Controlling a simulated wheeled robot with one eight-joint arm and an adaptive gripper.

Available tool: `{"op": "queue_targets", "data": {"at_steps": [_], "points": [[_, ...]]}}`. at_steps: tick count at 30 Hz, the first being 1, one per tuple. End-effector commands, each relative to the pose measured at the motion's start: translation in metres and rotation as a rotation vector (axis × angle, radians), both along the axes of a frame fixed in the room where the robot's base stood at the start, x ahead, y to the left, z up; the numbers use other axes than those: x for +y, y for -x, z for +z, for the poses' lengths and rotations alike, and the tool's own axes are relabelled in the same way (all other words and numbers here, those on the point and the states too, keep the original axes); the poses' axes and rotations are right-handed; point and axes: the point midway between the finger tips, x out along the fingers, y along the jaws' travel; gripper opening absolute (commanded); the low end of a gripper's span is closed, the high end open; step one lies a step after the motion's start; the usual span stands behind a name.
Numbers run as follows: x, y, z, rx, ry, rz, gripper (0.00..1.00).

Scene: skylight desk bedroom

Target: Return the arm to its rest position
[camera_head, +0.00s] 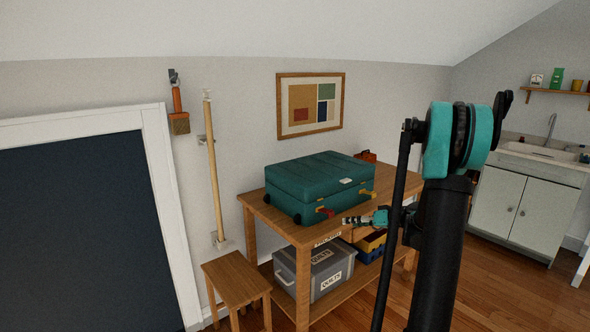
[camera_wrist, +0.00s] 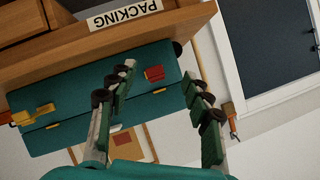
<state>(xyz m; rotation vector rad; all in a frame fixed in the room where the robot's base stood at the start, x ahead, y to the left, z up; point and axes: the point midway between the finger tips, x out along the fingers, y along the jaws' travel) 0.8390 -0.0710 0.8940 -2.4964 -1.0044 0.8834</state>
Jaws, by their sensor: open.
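My gripper (camera_head: 352,220) is at the end of my arm, near the front edge of the wooden table (camera_head: 268,213) and the teal suitcase (camera_head: 315,177). In the wrist view my gripper (camera_wrist: 160,74) has its two fingers well apart, with nothing held between them. The suitcase is closed on the table and also shows in the wrist view (camera_wrist: 80,95). Its red latch (camera_head: 325,212) appears between the fingers in the wrist view (camera_wrist: 153,73), apparently beyond them. Its yellow latch (camera_head: 367,194) is further right in the head view.
A grey bin (camera_head: 296,278) and stacked yellow and blue bins (camera_head: 370,245) sit on the table's lower shelf. A wooden stool (camera_head: 235,279) stands left of the table. A pole (camera_head: 213,165) is against the wall. A sink cabinet (camera_head: 520,210) is at right. Some floor is clear.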

Motion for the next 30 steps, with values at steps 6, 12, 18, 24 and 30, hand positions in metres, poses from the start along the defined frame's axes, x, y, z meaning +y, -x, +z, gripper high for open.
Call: {"op": "queue_targets", "data": {"at_steps": [6,12,18,24,30], "points": [[0.044,0.071,-0.002,0.191,0.127,-0.032,0.50],[0.064,0.142,-0.012,0.330,0.256,-0.092,0.50],[0.068,0.215,-0.026,0.429,0.394,-0.180,0.50],[0.057,0.285,-0.044,0.484,0.530,-0.284,0.50],[0.040,0.333,-0.059,0.497,0.631,-0.377,0.50]]}}
